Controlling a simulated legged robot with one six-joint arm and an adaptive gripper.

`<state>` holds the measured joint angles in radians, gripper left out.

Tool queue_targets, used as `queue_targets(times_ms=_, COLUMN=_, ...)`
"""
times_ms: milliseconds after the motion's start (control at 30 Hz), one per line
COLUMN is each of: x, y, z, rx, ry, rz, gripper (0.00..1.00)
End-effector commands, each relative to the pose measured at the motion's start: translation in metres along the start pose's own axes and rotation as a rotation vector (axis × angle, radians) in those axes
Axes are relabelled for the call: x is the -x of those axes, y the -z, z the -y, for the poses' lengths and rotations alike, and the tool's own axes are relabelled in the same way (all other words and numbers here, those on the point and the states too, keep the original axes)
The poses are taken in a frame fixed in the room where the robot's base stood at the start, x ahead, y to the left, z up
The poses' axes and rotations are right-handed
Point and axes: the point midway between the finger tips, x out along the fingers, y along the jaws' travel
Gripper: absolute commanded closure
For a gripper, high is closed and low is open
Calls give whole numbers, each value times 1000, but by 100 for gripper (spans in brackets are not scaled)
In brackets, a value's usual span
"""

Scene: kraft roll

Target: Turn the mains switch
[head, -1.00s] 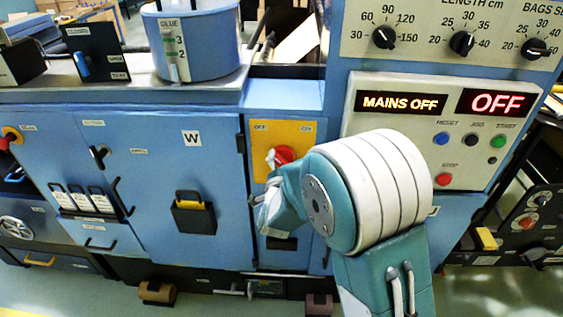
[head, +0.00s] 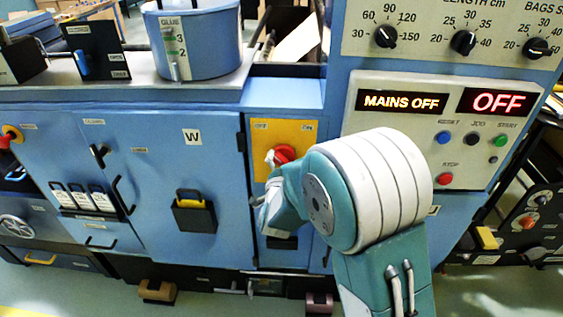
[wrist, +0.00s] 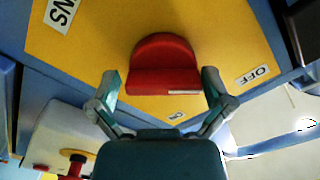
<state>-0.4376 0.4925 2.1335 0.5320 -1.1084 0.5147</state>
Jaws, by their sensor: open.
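My gripper (head: 270,160) is at the knob, and my arm hides part of the plate. In the wrist view the red knob (wrist: 162,66) lies between the two open fingers of my gripper (wrist: 159,80), one on each side. The OFF label (wrist: 252,75) is to the right there. The display (head: 402,102) reads MAINS OFF.
A control panel (head: 452,120) with dials above and coloured buttons is right of the knob, partly behind my arm. A cabinet door (head: 165,210) with a black-yellow handle is to the left. A blue glue pot (head: 205,45) stands above on the ledge.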

Motion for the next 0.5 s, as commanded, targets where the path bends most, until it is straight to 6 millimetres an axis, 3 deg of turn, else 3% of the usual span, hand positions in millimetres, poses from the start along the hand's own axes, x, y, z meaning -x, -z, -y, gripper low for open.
queue_targets(times_ms=167, x=12, y=0, z=2, rx=-1, ry=2, rz=0, gripper=0)
queue_targets(times_ms=500, x=80, y=-2, z=1, rx=1, ry=2, rz=3, gripper=0)
